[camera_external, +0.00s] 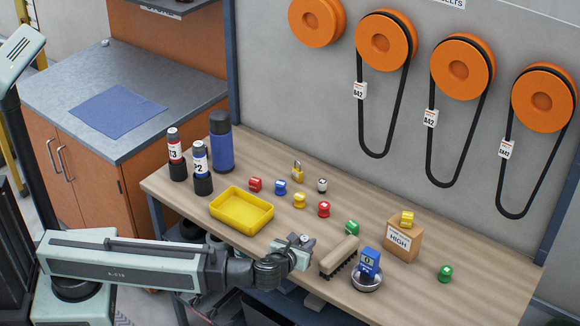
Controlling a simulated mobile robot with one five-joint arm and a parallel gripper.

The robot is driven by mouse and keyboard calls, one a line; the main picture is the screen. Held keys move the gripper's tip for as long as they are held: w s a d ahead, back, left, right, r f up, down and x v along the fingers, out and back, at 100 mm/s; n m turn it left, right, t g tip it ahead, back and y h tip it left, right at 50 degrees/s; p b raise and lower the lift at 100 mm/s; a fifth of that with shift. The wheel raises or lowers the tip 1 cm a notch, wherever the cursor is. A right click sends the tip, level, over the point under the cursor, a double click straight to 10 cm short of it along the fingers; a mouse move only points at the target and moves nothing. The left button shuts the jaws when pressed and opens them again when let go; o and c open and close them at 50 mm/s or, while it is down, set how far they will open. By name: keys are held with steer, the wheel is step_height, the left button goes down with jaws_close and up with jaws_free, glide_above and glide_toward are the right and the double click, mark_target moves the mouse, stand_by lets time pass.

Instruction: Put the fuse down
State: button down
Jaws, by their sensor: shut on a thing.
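A yellow tray (241,222), brush (339,259), metal tin (366,285) with a blue block (369,262), and cardboard box (404,243) surround my gripper. Several coloured spools, a padlock (297,172), two labelled cylinders and a blue bottle (221,146) stand behind.

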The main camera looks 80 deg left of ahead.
mark_target(302, 242)
steer(key=shift+f, duration=0.25)
steer(key=c, duration=1.2)
jaws_free()
steer(key=shift+r, duration=0.1)
steer(key=shift+c, duration=0.2)
steer(key=shift+r, duration=0.15)
steer(key=p+v, duration=0.3)
steer(key=v, duration=0.3)
steer(key=shift+s+d+r, duration=0.25)
steer(key=shift+r, duration=0.05)
steer(key=shift+s+d, duration=0.2)
steer(key=shift+d, duration=0.15)
